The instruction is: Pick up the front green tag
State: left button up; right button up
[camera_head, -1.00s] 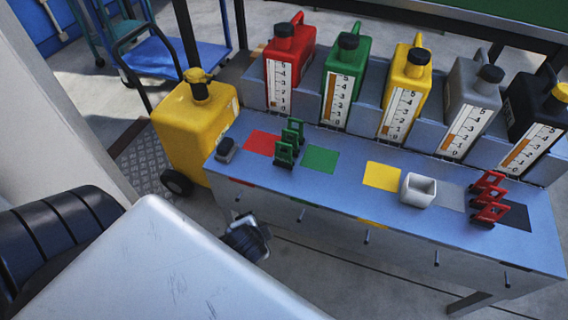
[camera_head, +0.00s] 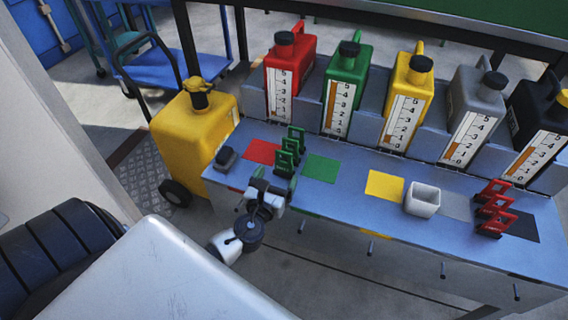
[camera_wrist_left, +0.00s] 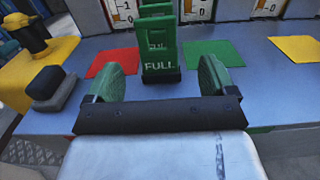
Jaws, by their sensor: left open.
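Green tags stand in a row on the blue-grey bench, between the red and green squares. The front green tag (camera_head: 284,165) is nearest the bench's front edge; it also shows in the left wrist view (camera_wrist_left: 160,62), upright, with "FULL" on it. The other green tags (camera_head: 294,138) stand close behind it. My left gripper (camera_head: 273,183) is at the front edge of the bench, just before the front tag. In the left wrist view its two green-padded fingers (camera_wrist_left: 160,80) are spread wide and empty, with the tag ahead between them. My right gripper is not in view.
Several coloured cans with level scales, such as the green can (camera_head: 346,88), stand behind the bench. A small dark block (camera_head: 226,157) lies left of the tags. A white box (camera_head: 422,199) and red tags (camera_head: 493,208) are to the right. A yellow wheeled tank (camera_head: 190,135) is at left.

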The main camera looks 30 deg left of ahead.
aim_at(284, 163)
pick_arm(q)
jog(key=x, duration=0.6)
jog(key=shift+w+a+f+b, duration=0.1)
jog(key=shift+w+a+b, duration=0.1)
jog(key=shift+b, duration=0.1)
jog(key=shift+s, duration=0.1)
jog(key=shift+c, duration=0.4)
jog(key=c, duration=0.9)
